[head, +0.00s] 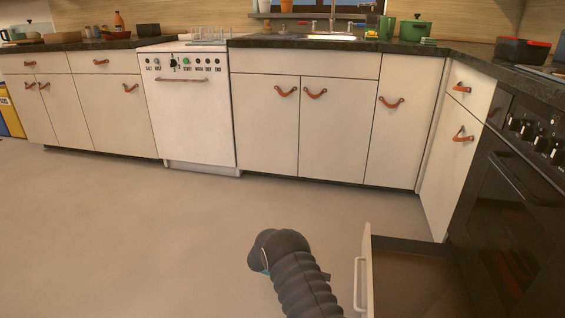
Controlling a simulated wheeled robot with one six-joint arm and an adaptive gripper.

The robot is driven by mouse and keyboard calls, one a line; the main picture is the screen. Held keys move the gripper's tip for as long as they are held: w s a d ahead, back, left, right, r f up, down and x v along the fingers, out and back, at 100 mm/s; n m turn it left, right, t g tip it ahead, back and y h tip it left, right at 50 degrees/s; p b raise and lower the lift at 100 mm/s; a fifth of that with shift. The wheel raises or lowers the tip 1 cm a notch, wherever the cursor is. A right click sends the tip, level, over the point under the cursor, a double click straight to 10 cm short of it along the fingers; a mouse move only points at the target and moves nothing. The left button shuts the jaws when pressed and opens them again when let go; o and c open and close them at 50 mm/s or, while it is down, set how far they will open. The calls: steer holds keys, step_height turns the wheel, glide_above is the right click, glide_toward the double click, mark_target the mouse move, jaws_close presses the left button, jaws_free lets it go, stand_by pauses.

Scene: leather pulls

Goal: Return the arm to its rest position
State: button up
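My arm (302,285) rises from the bottom edge of the head view, right of centre, in a dark ribbed sleeve. Its far end is a dark rounded joint over the bare floor, with a small bit of blue at its left side. No gripper fingers show, so I cannot see whether they hold anything. The arm is just left of an open drawer (366,262) with a cream front and a pale bar handle. A narrow strip of floor shows between arm and drawer front in the picture.
The drawer's brown inside (415,280) looks empty where visible. A black oven (515,190) stands at right. Cream cabinets (265,125) with leather pulls and a white dishwasher (190,110) line the back, all shut. The floor (130,240) at left is clear.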

steer(key=s+f+m+y, duration=0.2)
steer(key=s+f+m, duration=0.3)
steer(key=f+m, duration=0.15)
steer(key=s+a+r+m+g+y, duration=0.1)
steer(key=s+a+r+m+y, duration=0.1)
steer(key=s+r+m+y, duration=0.3)
steer(key=s+r+m+t+y+p, duration=0.2)
steer(key=s+r+m, duration=0.5)
steer(key=r, duration=0.8)
steer(key=s+r+m+t+y+p, duration=0.3)
steer(key=s+r, duration=0.6)
steer(key=r, duration=0.7)
steer(key=s+r+m+t+y+p, duration=0.2)
steer(key=s+r+m+t, duration=0.3)
steer(key=r, duration=1.1)
steer(key=s+m+y, duration=0.1)
steer(key=s+m, duration=0.2)
steer(key=m, duration=0.2)
steer(key=shift+s+d+m+t, duration=0.25)
steer(key=shift+d+m+t, duration=0.1)
steer(key=shift+d+t, duration=0.05)
